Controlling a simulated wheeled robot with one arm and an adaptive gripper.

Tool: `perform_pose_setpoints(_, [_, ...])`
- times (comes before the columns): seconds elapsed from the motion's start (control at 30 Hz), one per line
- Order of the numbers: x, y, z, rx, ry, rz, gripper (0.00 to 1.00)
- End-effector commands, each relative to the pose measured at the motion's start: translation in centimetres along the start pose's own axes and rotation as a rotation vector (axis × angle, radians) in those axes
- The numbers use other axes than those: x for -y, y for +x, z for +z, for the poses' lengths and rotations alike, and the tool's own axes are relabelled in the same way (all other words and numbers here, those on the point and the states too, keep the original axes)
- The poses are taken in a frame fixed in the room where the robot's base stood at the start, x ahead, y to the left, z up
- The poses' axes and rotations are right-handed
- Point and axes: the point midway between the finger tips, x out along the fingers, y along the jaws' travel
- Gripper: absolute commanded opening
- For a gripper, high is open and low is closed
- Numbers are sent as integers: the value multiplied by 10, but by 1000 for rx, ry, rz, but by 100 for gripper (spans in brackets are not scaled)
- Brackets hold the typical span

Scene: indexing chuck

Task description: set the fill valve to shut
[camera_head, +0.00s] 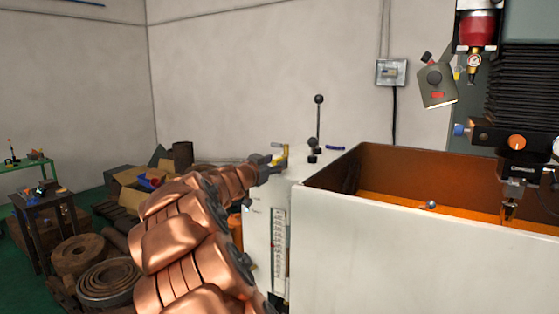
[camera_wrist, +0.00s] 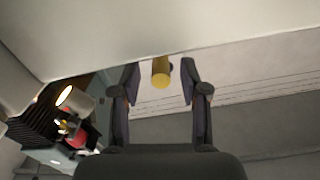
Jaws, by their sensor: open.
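My gripper (camera_head: 272,162) is at the left end of the white machine cabinet, close to a yellow handle (camera_head: 281,156). In the wrist view my gripper (camera_wrist: 160,68) is open, with one finger on each side of the yellow handle's round end (camera_wrist: 160,74). Gaps show on both sides of it, so the fingers look apart from it. I cannot tell for sure whether this handle is the fill valve. A small blue handle (camera_head: 335,148) lies flat on the cabinet top, further right. The valve body and any markings are hidden or too small to read.
A black-knobbed lever (camera_head: 318,100) stands upright behind the gripper. The white machine tank (camera_head: 420,245) with brown inner walls fills the right. A work lamp (camera_head: 436,82) hangs above it. Boxes and coiled stock (camera_head: 108,282) crowd the floor at left.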

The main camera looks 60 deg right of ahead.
Motion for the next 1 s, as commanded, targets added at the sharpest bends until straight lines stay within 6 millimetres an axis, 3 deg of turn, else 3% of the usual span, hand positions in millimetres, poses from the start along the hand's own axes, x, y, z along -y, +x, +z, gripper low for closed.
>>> perform_pose_setpoints(0.3, [0, 26, -1, -1, 0, 0, 44])
perform_pose_setpoints(0.73, [0, 31, 0, 0, 1, -2, 44])
perform_pose_setpoints(1.0, [1, 31, 0, 0, 1, -2, 18])
